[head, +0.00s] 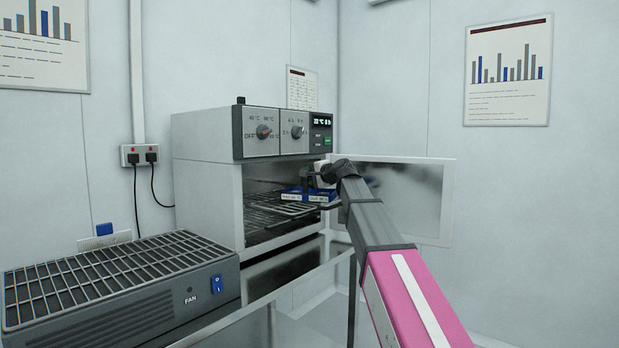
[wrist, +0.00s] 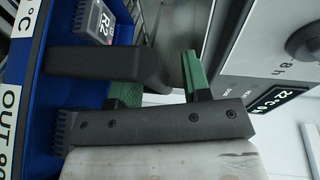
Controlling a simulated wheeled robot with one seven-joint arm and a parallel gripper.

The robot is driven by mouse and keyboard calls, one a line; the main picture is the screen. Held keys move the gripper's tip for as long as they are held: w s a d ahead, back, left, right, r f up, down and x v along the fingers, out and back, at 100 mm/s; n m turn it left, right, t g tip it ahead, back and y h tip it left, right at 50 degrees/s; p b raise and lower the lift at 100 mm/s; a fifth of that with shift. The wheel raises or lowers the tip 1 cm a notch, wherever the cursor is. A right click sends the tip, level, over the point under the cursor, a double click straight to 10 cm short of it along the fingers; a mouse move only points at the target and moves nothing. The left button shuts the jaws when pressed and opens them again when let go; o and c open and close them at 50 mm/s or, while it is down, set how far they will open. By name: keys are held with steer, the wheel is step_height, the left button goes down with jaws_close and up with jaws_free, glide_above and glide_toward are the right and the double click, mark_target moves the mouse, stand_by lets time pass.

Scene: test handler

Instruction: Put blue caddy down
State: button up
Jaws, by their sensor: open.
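The blue caddy (head: 318,197) is inside the open oven, at the front of its wire rack; I cannot tell whether its whole base rests on the rack. In the wrist view the caddy (wrist: 42,100) fills the left side, with white labels reading "OUT 80" and "°C" and a grey block marked R2 (wrist: 95,22) in it. A dark grey handle-like bar (wrist: 95,60) reaches toward my gripper. My gripper (wrist: 160,80) is open, with green finger pads on either side of the bar's end. In the head view my gripper (head: 318,182) is at the oven mouth, partly hidden.
The oven (head: 208,180) has its door (head: 415,205) swung open to the right, beside my arm. Its control panel (head: 321,135) is above the opening. A fan unit (head: 150,285) with a wire grille stands at front left. A bench surface (head: 285,268) lies below the oven.

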steer(key=v, duration=1.2)
steer(key=shift+r, duration=0.15)
stand_by(0.7)
